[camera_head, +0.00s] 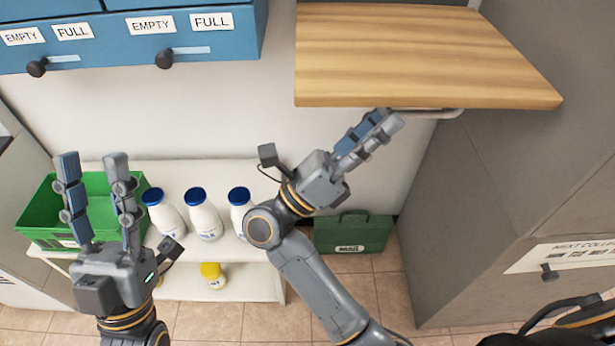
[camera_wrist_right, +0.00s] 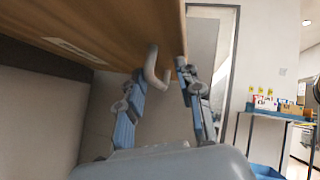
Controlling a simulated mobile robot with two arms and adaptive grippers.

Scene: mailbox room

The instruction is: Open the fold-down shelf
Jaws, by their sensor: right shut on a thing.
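The fold-down shelf (camera_head: 420,55) is a light wooden board, raised out from the wall at the upper right of the head view. A pale bar handle (camera_head: 435,113) sits below its front edge. In the right wrist view, the shelf's underside (camera_wrist_right: 100,30) is overhead and the hooked handle (camera_wrist_right: 153,68) hangs between the fingers. My right gripper (camera_head: 384,120) is at the left part of the front edge, shut on the handle; the exact contact is partly hidden under the board. My left gripper (camera_head: 92,165) is open, empty and pointing up, away from the shelf.
Blue drawers (camera_head: 130,35) with black knobs hang at the upper left. A low white shelf unit (camera_head: 225,262) holds several white bottles (camera_head: 203,215) and a green crate (camera_head: 35,215). A green box (camera_head: 352,233) stands on the floor. A grey cabinet (camera_head: 500,190) stands close on the right.

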